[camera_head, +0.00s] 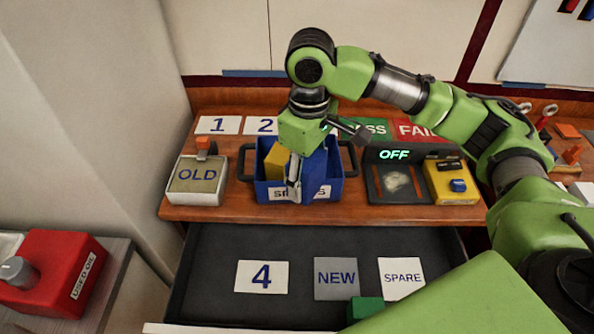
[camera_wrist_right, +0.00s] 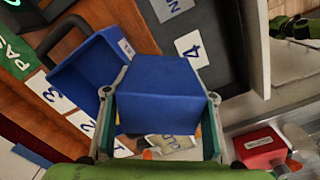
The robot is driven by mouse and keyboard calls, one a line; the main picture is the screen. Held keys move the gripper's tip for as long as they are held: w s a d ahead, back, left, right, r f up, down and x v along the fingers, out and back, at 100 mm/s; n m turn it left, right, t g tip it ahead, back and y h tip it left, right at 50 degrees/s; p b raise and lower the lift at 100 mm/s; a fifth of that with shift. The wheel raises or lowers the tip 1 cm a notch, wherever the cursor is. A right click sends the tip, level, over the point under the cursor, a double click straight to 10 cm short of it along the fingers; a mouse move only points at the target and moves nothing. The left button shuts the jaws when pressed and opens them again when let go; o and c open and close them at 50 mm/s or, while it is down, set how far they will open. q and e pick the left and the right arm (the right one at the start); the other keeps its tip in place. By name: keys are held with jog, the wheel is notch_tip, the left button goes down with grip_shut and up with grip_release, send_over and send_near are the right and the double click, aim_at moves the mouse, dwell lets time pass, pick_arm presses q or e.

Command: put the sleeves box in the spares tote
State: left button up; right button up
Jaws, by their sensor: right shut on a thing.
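The spares tote (camera_head: 258,192) is a blue open bin with black side handles and a partly covered white label, on the wooden bench; it also shows in the right wrist view (camera_wrist_right: 68,82). My right gripper (camera_head: 294,190) is over the tote's front in the head view. It is shut on a plain blue box (camera_wrist_right: 160,95), which I take for the sleeves box. In the head view the box (camera_head: 320,168) is partly behind the gripper, and I cannot tell whether it touches the tote. A yellow block (camera_head: 275,160) shows at the tote's left side. My left gripper is not in view.
An OLD tray (camera_head: 198,180) stands left of the tote. A black unit reading OFF (camera_head: 394,155) and a yellow box (camera_head: 452,184) stand right. Below is an open dark drawer (camera_head: 215,260) with labels and a green block (camera_head: 364,308). A red used-oil container (camera_head: 55,272) is far left.

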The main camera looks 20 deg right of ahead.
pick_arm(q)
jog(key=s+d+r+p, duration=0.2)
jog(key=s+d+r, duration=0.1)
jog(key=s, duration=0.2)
pick_arm(e)
jog(key=w+d+r+n+p, duration=0.4)
jog(key=w+d+r+n, duration=0.35)
jog(key=w+n, duration=0.6)
jog(key=s+f+n+p, duration=0.1)
jog(key=f, duration=0.5)
jog(key=s+f+p, duration=0.1)
jog(key=f, duration=0.5)
jog(key=s+f+n+p, duration=0.1)
jog(key=f, duration=0.4)
jog(key=shift+d+f+n, duration=0.2)
jog(key=shift+f+n, duration=0.15)
jog(key=shift+f, duration=0.05)
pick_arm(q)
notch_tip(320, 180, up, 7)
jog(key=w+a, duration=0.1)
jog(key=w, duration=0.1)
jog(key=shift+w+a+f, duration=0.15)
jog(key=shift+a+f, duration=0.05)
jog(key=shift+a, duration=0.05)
pick_arm(e)
jog(key=shift+w+f, duration=0.1)
jog(key=shift+f, duration=0.25)
jog(key=shift+f, duration=0.1)
jog(key=o, duration=1.3)
